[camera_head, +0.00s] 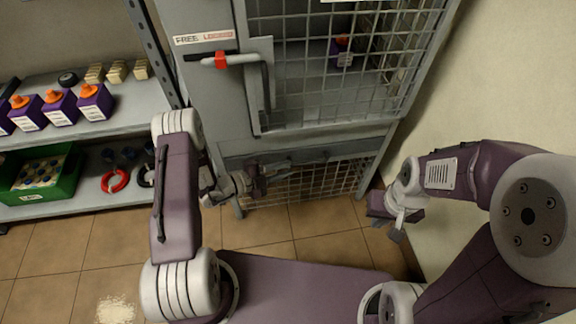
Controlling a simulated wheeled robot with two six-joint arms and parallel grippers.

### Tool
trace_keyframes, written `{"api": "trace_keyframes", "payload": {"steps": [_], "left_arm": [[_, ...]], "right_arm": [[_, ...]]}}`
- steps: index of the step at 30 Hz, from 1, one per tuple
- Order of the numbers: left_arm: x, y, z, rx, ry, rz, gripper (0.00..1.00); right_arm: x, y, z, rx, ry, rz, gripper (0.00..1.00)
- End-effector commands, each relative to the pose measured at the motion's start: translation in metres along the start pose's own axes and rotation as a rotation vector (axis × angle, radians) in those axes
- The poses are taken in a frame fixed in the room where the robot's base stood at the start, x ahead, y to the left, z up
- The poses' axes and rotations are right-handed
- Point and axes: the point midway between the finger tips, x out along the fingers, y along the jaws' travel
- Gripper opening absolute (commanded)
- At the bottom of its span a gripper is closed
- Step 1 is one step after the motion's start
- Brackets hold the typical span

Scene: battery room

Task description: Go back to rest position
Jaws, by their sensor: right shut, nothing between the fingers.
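My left gripper (262,178) is in front of the lower part of the grey mesh cabinet, near its mesh panel. Its fingers are small and dark against the mesh, so I cannot tell whether they are open. My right gripper (388,229) hangs low at the right, between the cabinet and the cream wall. It is shut and empty. Both arms are bent, with the forearms raised on either side of my purple body.
The mesh cabinet (256,139) has a red-marked lever handle (221,60) and a FREE/LOCKED label (204,38). The left shelf (125,105) holds purple bottles (60,108), a green crate (66,194) and a red ring (115,180). White powder (115,310) lies on the tiled floor. The cream wall (500,90) is close at right.

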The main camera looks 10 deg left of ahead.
Motion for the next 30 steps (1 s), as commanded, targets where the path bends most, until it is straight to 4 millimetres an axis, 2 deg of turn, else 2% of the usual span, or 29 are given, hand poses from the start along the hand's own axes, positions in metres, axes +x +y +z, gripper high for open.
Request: {"api": "trace_keyframes", "payload": {"steps": [11,14,17,18,20,21,24,27,28,30], "left_arm": [[0.001,0.000,-0.003,0.015,0.008,0.007,0.22],[0.002,0.000,-0.030,0.180,0.094,0.083,0.22],[-0.012,0.012,-0.094,0.634,0.344,0.250,0.22],[-0.026,0.023,-0.119,0.877,0.485,0.319,0.22],[-0.055,0.039,-0.145,1.251,0.715,0.396,0.22],[-0.077,0.049,-0.155,1.492,0.876,0.428,0.22],[-0.126,0.059,-0.157,2.027,1.279,0.445,0.22],[-0.161,0.054,-0.143,2.450,1.678,0.397,0.22],[-0.169,0.050,-0.138,-2.545,-1.790,-0.370,0.22],[-0.183,0.038,-0.127,-2.225,-1.678,-0.237,0.22]], "right_arm": [[0.000,0.000,0.000,0.000,0.000,0.000,0.00],[0.000,0.000,0.000,0.000,0.000,0.000,0.00],[0.000,0.000,0.000,0.000,0.000,0.000,0.00],[0.000,0.000,0.000,0.000,0.000,0.000,0.00],[0.000,0.000,0.000,0.000,0.000,0.000,0.00],[0.000,0.000,0.000,0.000,0.000,0.000,0.00],[0.000,0.000,0.000,0.000,0.000,0.000,0.00],[0.000,0.000,0.000,0.000,0.000,0.000,0.00],[0.000,0.000,0.000,0.000,0.000,0.000,0.00],[0.000,0.000,0.000,0.000,0.000,0.000,0.00]]}}
